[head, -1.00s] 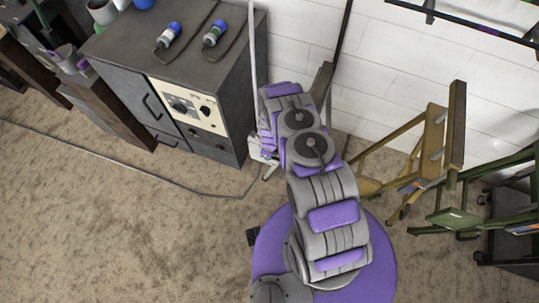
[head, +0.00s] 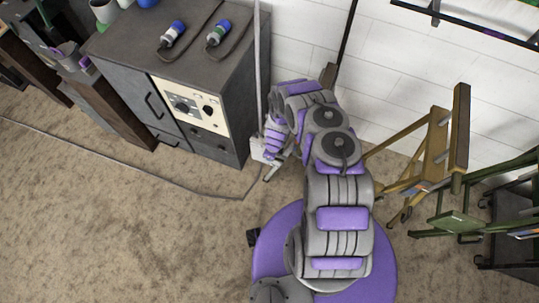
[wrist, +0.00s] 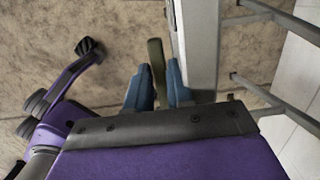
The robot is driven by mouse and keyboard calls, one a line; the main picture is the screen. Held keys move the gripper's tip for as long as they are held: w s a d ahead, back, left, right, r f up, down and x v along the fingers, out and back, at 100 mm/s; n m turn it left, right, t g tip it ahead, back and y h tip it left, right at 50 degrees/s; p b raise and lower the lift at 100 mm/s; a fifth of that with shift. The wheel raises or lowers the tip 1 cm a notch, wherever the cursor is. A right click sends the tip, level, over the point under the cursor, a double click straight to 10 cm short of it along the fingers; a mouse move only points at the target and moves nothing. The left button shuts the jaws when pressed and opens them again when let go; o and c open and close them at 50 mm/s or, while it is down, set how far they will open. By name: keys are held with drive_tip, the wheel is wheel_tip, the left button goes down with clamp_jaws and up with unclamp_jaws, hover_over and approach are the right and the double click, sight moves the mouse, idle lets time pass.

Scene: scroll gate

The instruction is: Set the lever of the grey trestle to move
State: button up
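The grey trestle (head: 258,90) stands beside the cabinet in the head view, mostly a long pale bar with a foot on the floor. In the wrist view its grey beam (wrist: 201,45) runs down to the right of my gripper (wrist: 158,88). An olive lever (wrist: 157,62) shows between the two blue fingertips, which stand apart on either side of it. I cannot tell whether they touch it. The right finger lies close beside the beam. In the head view my wrist covers the fingers and lever.
A dark grey cabinet (head: 185,75) with a control panel and two plugs on top stands left of the trestle. A yellow trestle (head: 437,145) and green trestle (head: 455,222) stand to the right. A cable (head: 150,174) crosses the floor. The carpet at lower left is clear.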

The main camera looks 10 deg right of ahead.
drive_tip(key=o, duration=0.4)
drive_tip(key=shift+d, duration=0.15)
drive_tip(key=shift+c, duration=0.2)
drive_tip(key=shift+r, duration=0.1)
wheel_tip(320, 180, up, 17)
drive_tip(key=s+d+p, duration=0.1)
drive_tip(key=p, duration=0.6)
drive_tip(key=shift+d, duration=0.3)
drive_tip(key=shift+s, duration=0.15)
